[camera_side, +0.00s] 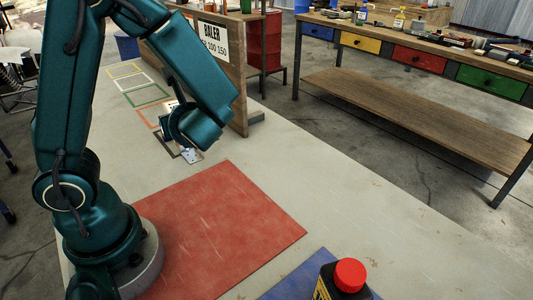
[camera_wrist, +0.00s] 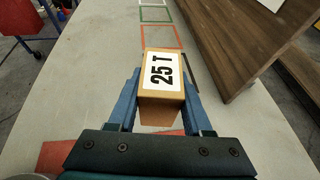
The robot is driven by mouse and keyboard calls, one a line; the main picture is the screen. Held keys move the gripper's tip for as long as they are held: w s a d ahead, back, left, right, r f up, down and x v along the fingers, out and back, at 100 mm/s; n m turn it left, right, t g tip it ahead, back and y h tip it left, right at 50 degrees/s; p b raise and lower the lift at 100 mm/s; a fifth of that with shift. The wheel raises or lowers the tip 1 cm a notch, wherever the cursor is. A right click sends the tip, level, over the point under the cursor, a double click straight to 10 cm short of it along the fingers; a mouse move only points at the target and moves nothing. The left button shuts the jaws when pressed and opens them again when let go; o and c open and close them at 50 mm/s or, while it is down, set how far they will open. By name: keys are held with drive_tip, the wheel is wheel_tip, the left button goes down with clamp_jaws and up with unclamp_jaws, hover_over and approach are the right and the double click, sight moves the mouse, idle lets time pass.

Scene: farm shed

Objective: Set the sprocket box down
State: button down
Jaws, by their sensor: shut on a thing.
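The sprocket box (camera_wrist: 162,88), a tan cardboard box with a white "25 T" label on top, sits between the blue fingers of my gripper (camera_wrist: 161,95) in the wrist view. My gripper is shut on it. In the side view my wrist (camera_side: 192,125) hides most of the gripper and the box. The gripper is over the near end of a row of outlined squares, around the dark square (camera_side: 190,156) and the orange-red square (camera_wrist: 161,37). I cannot tell whether the box touches the table.
A red mat (camera_side: 230,215) lies nearer, with a black red-capped bottle (camera_side: 342,280) by a blue mat (camera_side: 290,285). Green (camera_side: 147,95), white and yellow squares look empty.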

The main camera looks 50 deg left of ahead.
sight(171, 106)
drive_tip(key=shift+s+a+r, duration=0.25)
drive_tip(key=shift+a+r, duration=0.05)
drive_tip(key=shift+r, duration=0.05)
drive_tip(key=shift+s+r, duration=0.1)
drive_tip(key=shift+r, duration=2.5)
drive_tip(key=s+d+f+n+g+h, duration=0.4)
drive_tip(key=s+f+n+g, duration=0.2)
drive_tip(key=s+n+g, duration=0.45)
drive_tip(key=d+f+n+g+h, duration=0.1)
drive_tip(key=d+n+g+h, duration=0.55)
drive_tip(key=n+h, duration=0.2)
drive_tip(key=w+d+r+n+t+h, duration=0.2)
drive_tip(key=w+d+n+t+h, duration=0.45)
drive_tip(key=n+h, duration=0.45)
drive_tip(key=w+r+n+t+h, duration=0.3)
drive_tip(key=w+r+n+t, duration=0.2)
drive_tip(key=w+n+t, duration=0.4)
drive_tip(key=shift+m+g, duration=0.45)
drive_tip(key=shift+m, duration=0.05)
drive_tip(key=d+f, duration=0.3)
drive_tip(key=f, duration=0.1)
drive_tip(key=d+f, duration=0.4)
drive_tip(key=w+d+f, duration=0.1)
drive_tip(key=d+f, duration=0.3)
drive_tip(key=shift+d, duration=0.2)
drive_tip(key=shift+f, duration=2.1)
